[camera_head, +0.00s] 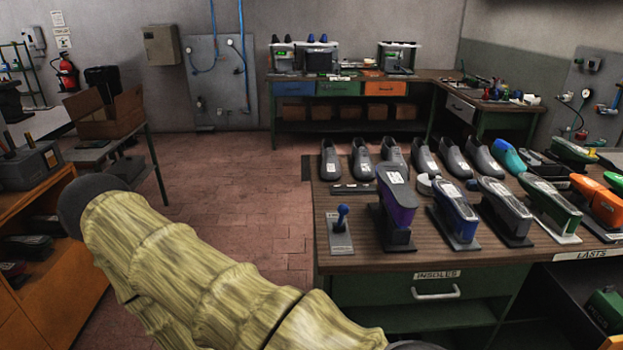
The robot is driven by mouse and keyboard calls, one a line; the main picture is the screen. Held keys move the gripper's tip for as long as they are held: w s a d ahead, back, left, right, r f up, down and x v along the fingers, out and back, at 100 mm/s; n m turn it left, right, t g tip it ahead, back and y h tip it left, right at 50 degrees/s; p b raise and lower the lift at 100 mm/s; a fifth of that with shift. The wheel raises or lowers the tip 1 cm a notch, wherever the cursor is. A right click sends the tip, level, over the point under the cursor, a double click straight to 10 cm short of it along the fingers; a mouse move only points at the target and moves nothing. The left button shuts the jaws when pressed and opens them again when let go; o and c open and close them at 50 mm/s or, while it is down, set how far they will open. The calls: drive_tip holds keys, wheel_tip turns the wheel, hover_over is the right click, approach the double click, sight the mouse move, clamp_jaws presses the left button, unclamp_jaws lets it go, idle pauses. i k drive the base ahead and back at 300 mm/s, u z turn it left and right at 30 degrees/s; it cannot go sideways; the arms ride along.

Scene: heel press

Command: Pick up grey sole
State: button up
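I cannot pick out a grey sole with certainty. A flat dark grey piece (352,188) lies on the workbench (345,262) in front of the row of dark shoe lasts (454,158). More dark flat pieces (541,167) lie at the bench's right side, too small to identify. My arm, in a ribbed yellowish sleeve, crosses the lower left, with a dark rounded part at its far left. My gripper does not show, so its state and any hold are hidden.
Stapler-like tools, among them purple (397,206), blue (455,212) and green (550,207) ones, crowd the bench front. A blue-knobbed tool (341,225) stands at its left end. An orange cabinet (75,275) is at left. The tiled floor (250,190) between is clear.

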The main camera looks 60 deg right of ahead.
sight(395, 175)
drive_tip(key=u, duration=0.85)
drive_tip(key=k, duration=1.1)
drive_tip(key=z, duration=1.65)
